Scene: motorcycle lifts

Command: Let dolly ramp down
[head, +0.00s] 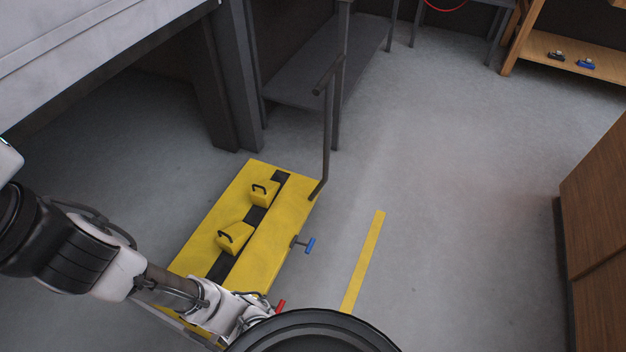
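The dolly is a low yellow platform (284,235) on the floor, with a dark strip along its middle. Two yellow blocks with black handles sit on it, a far one (262,194) and a near one (236,237). A blue T-shaped handle (309,245) sticks out from its right side. A red handle (281,306) shows nearer, beside my gripper (256,318). My gripper is over the near end of the dolly. Its fingers are too small and partly hidden to tell open from shut. I cannot make out the ramp clearly; my arm covers the near end.
A grey upright push bar (327,130) rises at the dolly's far right corner. A yellow floor stripe (363,262) lies to the right. A wooden cabinet (600,215) stands at the right edge. A grey bench (80,50) is upper left. Floor between stripe and cabinet is clear.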

